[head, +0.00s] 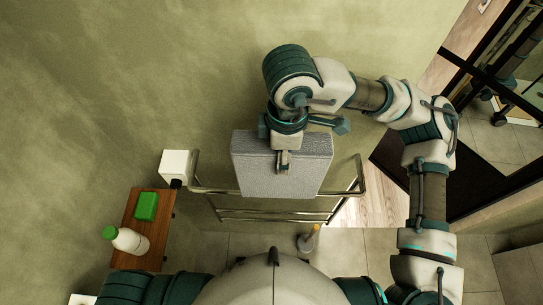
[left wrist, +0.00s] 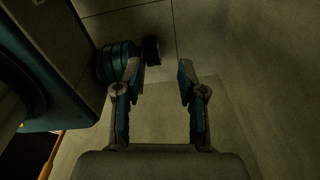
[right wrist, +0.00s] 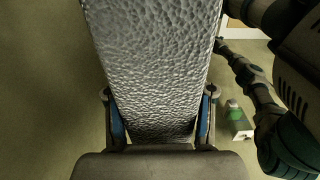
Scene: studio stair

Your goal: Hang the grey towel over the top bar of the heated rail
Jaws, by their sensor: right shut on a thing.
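The grey towel (head: 255,168) is a thick folded block with a pebbled surface. My right gripper (head: 283,163) is shut on its upper middle, and the towel fills the space between the fingers in the right wrist view (right wrist: 150,65). The chrome heated rail (head: 215,192) is on the wall, with its top bar running out on both sides of the towel's lower edge. The towel hides the bar's middle, so I cannot tell whether it rests on or straddles it. My left gripper (left wrist: 160,80) is open and empty in the left wrist view; it is not in the head view.
A white box (head: 176,163) sits at the rail's left end. A wooden shelf (head: 158,208) at lower left holds a green block (head: 146,206) and a white bottle (head: 130,240) with a green cap. A dark-framed glass panel (head: 480,110) stands at right. Tiled floor lies below the rail.

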